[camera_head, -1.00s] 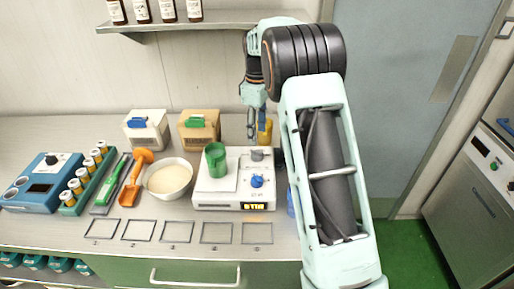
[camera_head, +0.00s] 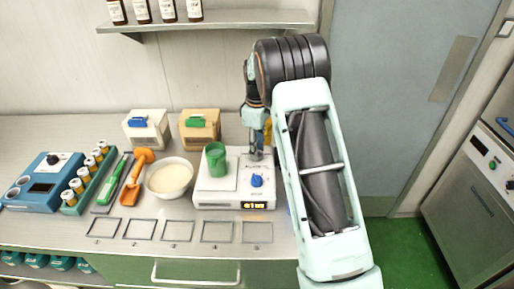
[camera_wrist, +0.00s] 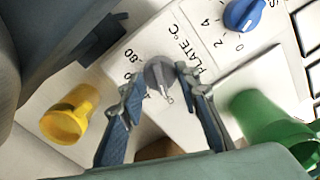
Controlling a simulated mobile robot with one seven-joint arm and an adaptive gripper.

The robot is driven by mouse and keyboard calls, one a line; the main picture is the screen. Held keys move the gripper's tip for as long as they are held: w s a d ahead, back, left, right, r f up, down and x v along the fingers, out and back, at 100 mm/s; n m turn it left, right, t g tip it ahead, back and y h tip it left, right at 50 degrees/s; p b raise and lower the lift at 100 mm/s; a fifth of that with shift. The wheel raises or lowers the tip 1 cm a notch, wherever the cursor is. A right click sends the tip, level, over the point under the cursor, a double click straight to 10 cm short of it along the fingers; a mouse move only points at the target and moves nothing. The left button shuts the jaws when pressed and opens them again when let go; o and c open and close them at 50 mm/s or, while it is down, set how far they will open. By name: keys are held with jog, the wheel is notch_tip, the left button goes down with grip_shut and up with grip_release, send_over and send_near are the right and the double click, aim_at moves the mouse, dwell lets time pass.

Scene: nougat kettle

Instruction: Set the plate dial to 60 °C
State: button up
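The white hotplate stirrer (camera_head: 233,193) stands on the bench, its small orange display (camera_head: 254,205) too small to read surely. Its grey plate dial (camera_wrist: 160,74) sits beside the "PLATE °C" lettering in the wrist view, with "80" printed to its left. The dial's light pointer faces down in that view, partly between my fingers; the mark it faces is not clear. My gripper (camera_wrist: 158,80) is open, with one fingertip on each side of the dial; I cannot tell whether they touch it. In the head view my gripper (camera_head: 257,152) hides most of the dial.
A blue knob (camera_wrist: 244,15) with a 0, 2, 4 scale is beside the dial. A green beaker (camera_head: 216,160) stands on the plate and a yellow cup (camera_wrist: 69,115) is close behind. A bowl (camera_head: 169,178) stands left of the stirrer.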

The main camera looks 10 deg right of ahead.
jog(key=c, duration=0.5)
jog(key=m+b, duration=0.1)
jog(key=m, duration=1.2)
jog(key=shift+b, duration=0.35)
jog(key=shift+m, duration=2.3)
